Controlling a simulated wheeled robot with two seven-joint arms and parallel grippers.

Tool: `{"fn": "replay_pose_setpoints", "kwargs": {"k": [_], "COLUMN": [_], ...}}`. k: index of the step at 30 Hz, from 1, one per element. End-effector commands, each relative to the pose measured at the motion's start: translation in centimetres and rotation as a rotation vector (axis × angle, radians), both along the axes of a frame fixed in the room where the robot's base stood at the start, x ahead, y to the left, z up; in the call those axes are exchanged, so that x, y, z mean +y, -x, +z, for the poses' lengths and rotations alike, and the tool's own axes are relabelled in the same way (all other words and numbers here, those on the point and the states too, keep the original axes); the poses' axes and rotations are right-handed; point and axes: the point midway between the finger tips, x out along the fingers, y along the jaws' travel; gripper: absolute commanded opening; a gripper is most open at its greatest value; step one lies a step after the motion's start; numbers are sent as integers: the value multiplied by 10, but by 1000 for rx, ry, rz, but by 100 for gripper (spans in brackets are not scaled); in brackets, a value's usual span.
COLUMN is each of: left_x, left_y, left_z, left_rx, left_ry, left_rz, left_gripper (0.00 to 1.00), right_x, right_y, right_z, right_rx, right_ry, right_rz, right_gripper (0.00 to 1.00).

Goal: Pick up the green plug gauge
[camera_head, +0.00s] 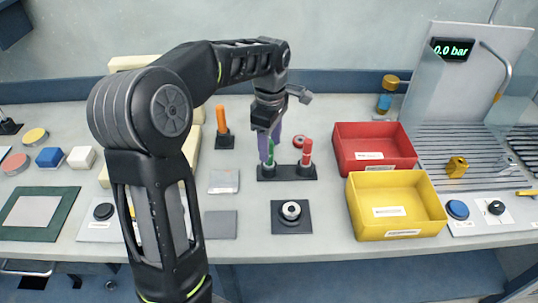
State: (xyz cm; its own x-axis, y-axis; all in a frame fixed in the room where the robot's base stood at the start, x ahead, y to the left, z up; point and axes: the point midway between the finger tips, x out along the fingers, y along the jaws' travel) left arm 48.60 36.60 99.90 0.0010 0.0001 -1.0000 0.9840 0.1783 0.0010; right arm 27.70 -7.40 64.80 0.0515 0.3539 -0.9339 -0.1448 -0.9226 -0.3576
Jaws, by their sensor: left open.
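The green plug gauge (270,152) stands upright in a dark holder (287,174) near the middle of the bench. A red gauge (307,153) stands in the same holder, to its right. My left gripper (268,138) points down from above, right over the green gauge, and is open. Its fingers partly hide the gauge's top, and I cannot tell whether they touch it. A purple piece shows behind the gripper and is partly hidden. My right gripper is not in view.
A red bin (345,136) and a yellow bin (398,227) stand to the right. An orange gauge (221,120) stands in a dark base on the left. A ring on a black pad (291,228) lies in front. My left arm covers the left middle of the bench.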

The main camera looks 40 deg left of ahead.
Motion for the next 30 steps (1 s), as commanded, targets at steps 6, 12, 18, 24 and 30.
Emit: {"fn": "replay_pose_setpoints", "kwargs": {"k": [6,12,18,24,30], "left_x": [4,3,3,4,3], "left_y": [0,0,-1,0,0], "left_z": [-29,-47,-47,-47,-47], "left_rx": [5,1,0,1,1], "left_ry": [1,-1,-1,0,0], "left_rz": [1,-1,0,0,0], "left_gripper": [52,52,52,52,50], "right_x": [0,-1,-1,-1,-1], "right_y": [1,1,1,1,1], "right_z": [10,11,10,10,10], "right_rx": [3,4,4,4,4], "right_ry": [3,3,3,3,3], "right_rz": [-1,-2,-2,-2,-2], "right_gripper": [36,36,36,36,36]}}
